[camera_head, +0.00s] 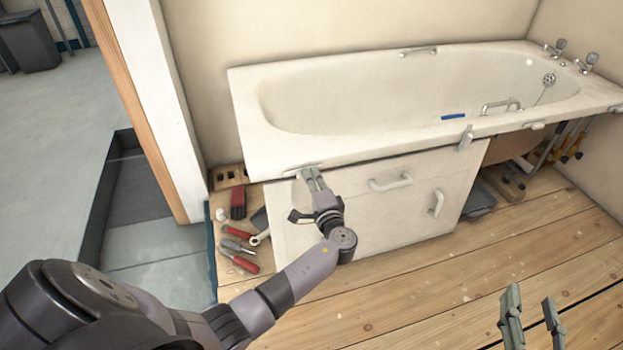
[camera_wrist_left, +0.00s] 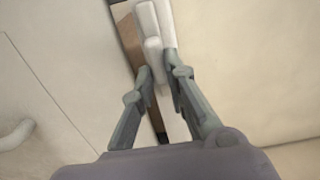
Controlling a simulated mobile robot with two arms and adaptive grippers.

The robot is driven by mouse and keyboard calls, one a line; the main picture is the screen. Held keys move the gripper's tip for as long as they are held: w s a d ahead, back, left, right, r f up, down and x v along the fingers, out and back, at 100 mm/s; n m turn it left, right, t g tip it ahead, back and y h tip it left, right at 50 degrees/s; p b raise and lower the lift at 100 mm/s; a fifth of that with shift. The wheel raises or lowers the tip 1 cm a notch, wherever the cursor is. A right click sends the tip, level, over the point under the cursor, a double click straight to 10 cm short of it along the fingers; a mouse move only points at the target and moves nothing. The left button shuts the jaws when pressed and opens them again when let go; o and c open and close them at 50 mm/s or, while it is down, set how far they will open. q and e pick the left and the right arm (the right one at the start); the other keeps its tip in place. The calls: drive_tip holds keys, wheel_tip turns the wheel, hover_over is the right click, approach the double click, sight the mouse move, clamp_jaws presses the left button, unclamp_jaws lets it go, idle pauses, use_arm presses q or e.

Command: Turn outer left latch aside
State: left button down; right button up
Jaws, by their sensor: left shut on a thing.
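The outer left latch (camera_head: 302,169) is a small pale piece under the front rim of the white bathtub (camera_head: 250,125), at the tub's left end. My left gripper (camera_head: 311,176) is shut on this latch. In the left wrist view the latch (camera_wrist_left: 154,48) is a white bar with its lower end between my left fingertips (camera_wrist_left: 158,76). A dark gap and a brown strip show beside it. My right gripper (camera_head: 531,306) is open and empty over the floor at the lower right, away from the tub.
A white panel (camera_head: 365,217) with handles stands under the rim. Another latch (camera_head: 466,138) hangs along the rim to the right. Red-handled tools (camera_head: 240,262) lie on the floor at the left. The wooden floor (camera_head: 420,300) in front is mostly clear.

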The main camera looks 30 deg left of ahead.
use_arm(q)
drive_tip(key=c, duration=1.6)
unclamp_jaws()
drive_tip(key=v, duration=1.2)
drive_tip(key=shift+s+f, duration=0.1)
drive_tip(key=shift+f, duration=0.05)
